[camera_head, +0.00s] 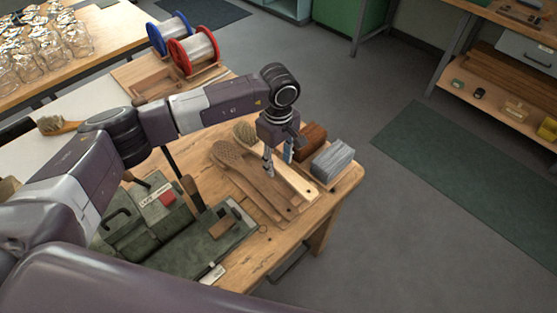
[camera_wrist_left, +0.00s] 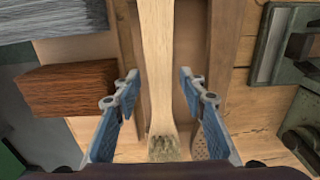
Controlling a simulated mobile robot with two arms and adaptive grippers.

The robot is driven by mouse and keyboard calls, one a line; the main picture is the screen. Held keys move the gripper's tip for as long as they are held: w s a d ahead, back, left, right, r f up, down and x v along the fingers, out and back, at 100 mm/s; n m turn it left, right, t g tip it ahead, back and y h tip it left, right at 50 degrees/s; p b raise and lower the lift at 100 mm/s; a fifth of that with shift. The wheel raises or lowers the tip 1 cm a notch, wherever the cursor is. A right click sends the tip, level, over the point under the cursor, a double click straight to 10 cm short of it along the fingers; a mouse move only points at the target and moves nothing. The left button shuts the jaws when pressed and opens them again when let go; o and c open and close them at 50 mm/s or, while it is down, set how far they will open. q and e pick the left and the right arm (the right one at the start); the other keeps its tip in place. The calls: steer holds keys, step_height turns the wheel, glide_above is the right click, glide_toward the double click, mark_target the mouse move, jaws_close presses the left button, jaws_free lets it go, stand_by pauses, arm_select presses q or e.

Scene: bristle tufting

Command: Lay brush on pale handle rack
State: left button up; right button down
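A pale wooden brush (camera_head: 301,183) with a light bristle head lies in the rack area at the table's right end. In the left wrist view, its pale handle (camera_wrist_left: 157,60) runs up the middle and its bristle head (camera_wrist_left: 165,148) is at the bottom. My left gripper (camera_head: 268,168) points down over the handle. In the wrist view its blue-padded fingers (camera_wrist_left: 160,85) are open, one on each side of the handle, with gaps to it. A darker wooden handle (camera_head: 258,183) with a perforated head lies beside the pale one. My right gripper is not in view.
A brown block (camera_head: 312,137) and a grey bristle block (camera_head: 332,162) stand right of the brushes. A green fixture (camera_head: 150,225) is at the front left. Red and blue spools (camera_head: 193,50) stand behind. Another brush (camera_head: 58,125) lies at far left.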

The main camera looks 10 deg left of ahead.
mark_target(279, 165)
arm_select(q)
steer(key=shift+r, duration=0.2)
step_height(279, 165, up, 12)
steer(key=p, duration=0.5)
stand_by(0.4)
